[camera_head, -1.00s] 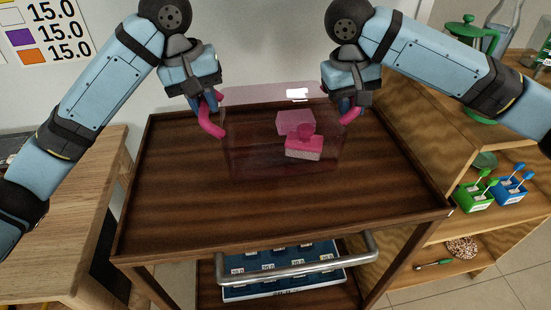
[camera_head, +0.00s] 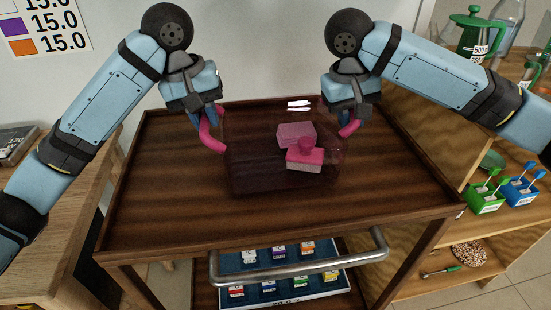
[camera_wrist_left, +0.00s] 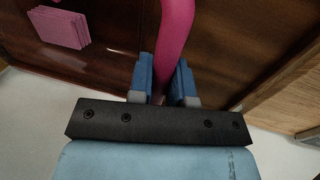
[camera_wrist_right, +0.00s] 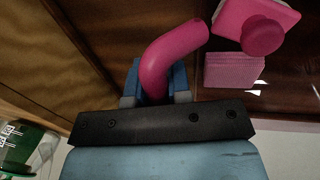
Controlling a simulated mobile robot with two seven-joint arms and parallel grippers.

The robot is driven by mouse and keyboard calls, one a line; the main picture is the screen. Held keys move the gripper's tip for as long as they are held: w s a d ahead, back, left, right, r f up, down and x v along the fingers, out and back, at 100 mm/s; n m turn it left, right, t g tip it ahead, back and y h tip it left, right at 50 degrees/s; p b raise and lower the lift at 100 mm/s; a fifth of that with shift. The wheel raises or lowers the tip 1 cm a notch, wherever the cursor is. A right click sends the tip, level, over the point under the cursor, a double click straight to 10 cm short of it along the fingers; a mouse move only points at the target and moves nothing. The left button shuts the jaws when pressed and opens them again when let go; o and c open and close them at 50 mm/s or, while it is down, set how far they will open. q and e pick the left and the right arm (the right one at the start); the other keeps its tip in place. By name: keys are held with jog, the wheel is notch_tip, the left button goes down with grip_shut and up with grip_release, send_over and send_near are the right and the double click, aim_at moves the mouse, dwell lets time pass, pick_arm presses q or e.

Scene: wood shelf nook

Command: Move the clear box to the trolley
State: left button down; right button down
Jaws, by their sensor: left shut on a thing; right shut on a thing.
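The clear box (camera_head: 265,180) is see-through, with a pink curved handle at each side. It is over the dark wood top of the trolley (camera_head: 150,200); I cannot tell whether its base touches. Inside are a pink block (camera_head: 294,134) and a pink-topped piece with a knob (camera_head: 305,157). My left gripper (camera_head: 200,117) is shut on the left handle (camera_head: 212,138), also seen in the left wrist view (camera_wrist_left: 176,35). My right gripper (camera_head: 351,113) is shut on the right handle (camera_head: 350,128), also seen in the right wrist view (camera_wrist_right: 168,55).
The trolley's lower shelf holds a blue tray (camera_head: 282,285) of small items behind a metal bar handle (camera_head: 300,267). A wooden shelf with green (camera_head: 487,197) and blue (camera_head: 520,190) holders stands right. A wooden table (camera_head: 50,240) stands left. The trolley's front area is bare.

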pick_arm(q)
jog(key=c, duration=1.3)
grip_release()
jog(key=shift+a+f, duration=0.15)
pick_arm(e)
jog(key=c, duration=1.3)
grip_release()
jog(key=shift+s+f, duration=0.1)
jog(key=shift+f, duration=0.35)
pick_arm(q)
jog(key=shift+o, duration=1.2)
pick_arm(e)
jog(key=shift+o, duration=1.2)
pick_arm(q)
jog(key=shift+s, duration=0.1)
pick_arm(e)
jog(key=shift+f, duration=0.15)
jog(key=shift+s, duration=0.1)
jog(key=shift+a, duration=0.15)
pick_arm(q)
jog(key=v, duration=0.8)
pick_arm(e)
notch_tip(320, 180, up, 9)
jog(key=a, duration=0.1)
jog(key=shift+a, duration=0.15)
